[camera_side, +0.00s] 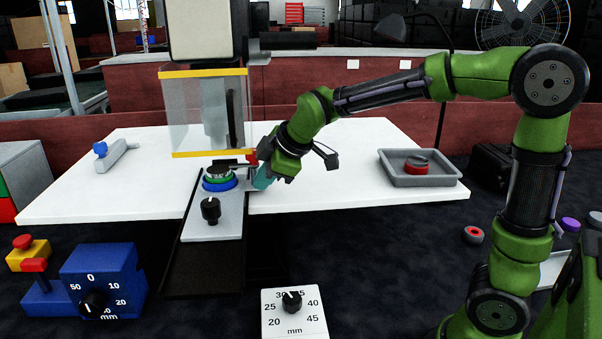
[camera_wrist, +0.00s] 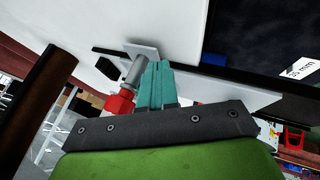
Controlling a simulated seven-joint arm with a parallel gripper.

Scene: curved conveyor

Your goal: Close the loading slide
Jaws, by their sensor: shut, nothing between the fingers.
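The loading slide (camera_side: 212,227) is a grey plate with a black knob (camera_side: 210,209), standing out toward the front on a dark rail (camera_side: 200,268). A round part with a blue ring (camera_side: 220,184) and a green band sits on its rear portion, in front of the clear guard with yellow edges (camera_side: 208,113). My gripper (camera_side: 264,180) is right of the slide's rear portion, its teal fingers pointing down; contact cannot be told. In the wrist view the fingers (camera_wrist: 155,85) are shut and empty, beside a grey cylinder (camera_wrist: 134,70) with a red end (camera_wrist: 120,103).
A grey tray (camera_side: 398,180) holding a red-topped part (camera_side: 417,165) is on the white table (camera_side: 330,195) at right. A small grey device with a blue knob (camera_side: 113,154) is at left. Blue (camera_side: 104,281) and white (camera_side: 293,314) dial boxes stand in front.

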